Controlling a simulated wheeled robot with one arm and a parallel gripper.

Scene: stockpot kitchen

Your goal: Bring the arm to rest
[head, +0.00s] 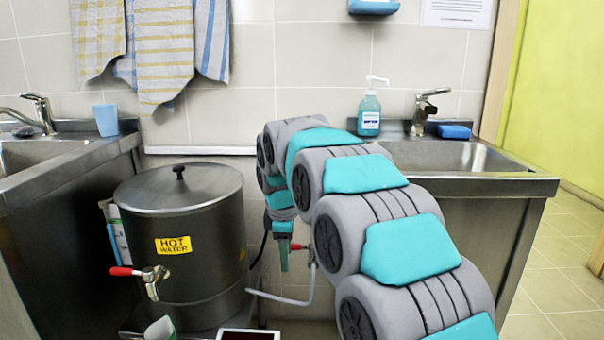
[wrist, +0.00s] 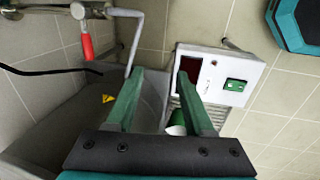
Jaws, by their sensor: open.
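My arm reaches forward and across the right half of the head view, then bends down beyond the pot. My gripper (head: 284,253) hangs fingers-down between the pot and the right sink, beside a red-handled wall valve (head: 300,247). In the wrist view both green fingers of my gripper (wrist: 162,75) stand apart with nothing held between them. The valve's red handle (wrist: 87,46) shows there to the left of the fingers, apart from them. In the head view the gripper's fingers are partly seen and its palm is small.
A large steel pot (head: 185,245) labelled hot water, with a red-handled tap (head: 150,275), stands left of my gripper. A left sink counter (head: 65,180) and right sink counter (head: 480,185) flank it. Floor at right is clear.

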